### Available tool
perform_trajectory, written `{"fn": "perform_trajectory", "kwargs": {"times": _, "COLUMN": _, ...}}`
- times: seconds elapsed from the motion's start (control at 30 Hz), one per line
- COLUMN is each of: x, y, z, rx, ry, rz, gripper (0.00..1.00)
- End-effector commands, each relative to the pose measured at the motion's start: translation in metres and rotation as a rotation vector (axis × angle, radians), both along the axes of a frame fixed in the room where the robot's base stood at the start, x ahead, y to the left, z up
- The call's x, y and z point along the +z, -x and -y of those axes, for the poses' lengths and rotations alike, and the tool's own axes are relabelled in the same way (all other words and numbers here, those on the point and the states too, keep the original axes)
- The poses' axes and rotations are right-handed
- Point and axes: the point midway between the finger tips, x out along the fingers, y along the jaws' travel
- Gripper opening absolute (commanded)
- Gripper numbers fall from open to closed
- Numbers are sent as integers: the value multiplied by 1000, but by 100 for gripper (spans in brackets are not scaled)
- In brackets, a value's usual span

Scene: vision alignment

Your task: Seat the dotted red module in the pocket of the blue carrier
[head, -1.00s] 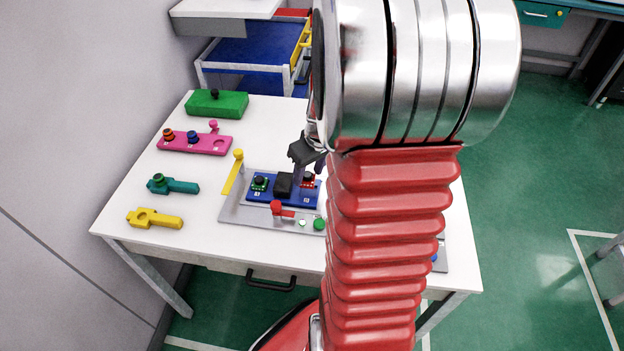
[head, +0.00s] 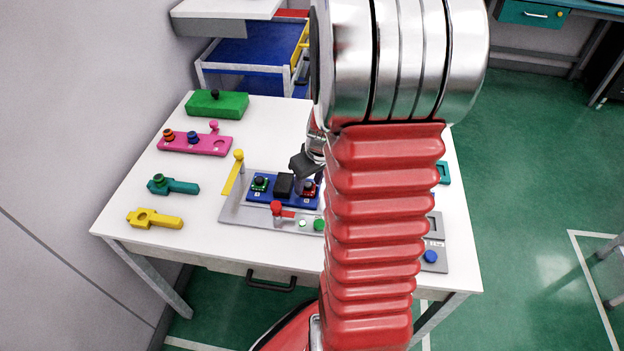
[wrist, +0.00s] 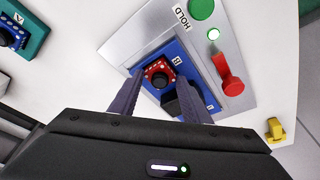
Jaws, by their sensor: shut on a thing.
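The dotted red module (wrist: 158,74), with a round black part on top, is between the fingers of my gripper (wrist: 159,80) in the wrist view. In the head view the red module (head: 309,188) is at the right end of the blue carrier (head: 284,202), below my gripper (head: 306,176). My gripper is shut on it. The carrier also shows in the wrist view (wrist: 182,59). I cannot tell how deep the module is in the pocket. The carrier also bears a green module (head: 260,183) and a black block (head: 284,185).
The carrier lies on a grey fixture (head: 236,213) with a red clamp (head: 276,208), a yellow lever (head: 233,172) and a green button (head: 319,224). A pink holder (head: 203,145), teal holder (head: 180,187), yellow tool (head: 154,218) and green block (head: 225,104) stand left. My arm hides the table's right-middle.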

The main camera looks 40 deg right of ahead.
Motion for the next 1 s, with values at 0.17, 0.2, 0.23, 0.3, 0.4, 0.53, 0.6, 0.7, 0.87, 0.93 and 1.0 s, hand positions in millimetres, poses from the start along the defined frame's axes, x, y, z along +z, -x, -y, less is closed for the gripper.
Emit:
{"fn": "perform_trajectory", "kwargs": {"times": 0.17, "x": -1, "y": 0, "z": 0, "rx": -1, "ry": 0, "rz": 0, "gripper": 51}}
{"fn": "perform_trajectory", "kwargs": {"times": 0.2, "x": -1, "y": 0, "z": 0, "rx": -1, "ry": 0, "rz": 0, "gripper": 51}}
{"fn": "perform_trajectory", "kwargs": {"times": 0.23, "x": -1, "y": 0, "z": 0, "rx": -1, "ry": 0, "rz": 0, "gripper": 51}}
{"fn": "perform_trajectory", "kwargs": {"times": 0.3, "x": -1, "y": 0, "z": 0, "rx": -1, "ry": 0, "rz": 0, "gripper": 51}}
{"fn": "perform_trajectory", "kwargs": {"times": 0.4, "x": -1, "y": 0, "z": 0, "rx": -1, "ry": 0, "rz": 0, "gripper": 51}}
{"fn": "perform_trajectory", "kwargs": {"times": 0.53, "x": 2, "y": 1, "z": 0, "rx": 0, "ry": 0, "rz": 0, "gripper": 51}}
{"fn": "perform_trajectory", "kwargs": {"times": 0.6, "x": 6, "y": 2, "z": 0, "rx": 0, "ry": 0, "rz": 0, "gripper": 51}}
{"fn": "perform_trajectory", "kwargs": {"times": 0.7, "x": 15, "y": 3, "z": 0, "rx": -1, "ry": 1, "rz": 3, "gripper": 51}}
{"fn": "perform_trajectory", "kwargs": {"times": 0.87, "x": 34, "y": 9, "z": 0, "rx": -1, "ry": 2, "rz": 2, "gripper": 51}}
{"fn": "perform_trajectory", "kwargs": {"times": 0.93, "x": 44, "y": 11, "z": -1, "rx": -1, "ry": 2, "rz": 3, "gripper": 51}}
{"fn": "perform_trajectory", "kwargs": {"times": 1.0, "x": 53, "y": 14, "z": -1, "rx": -2, "ry": 2, "rz": 3, "gripper": 51}}
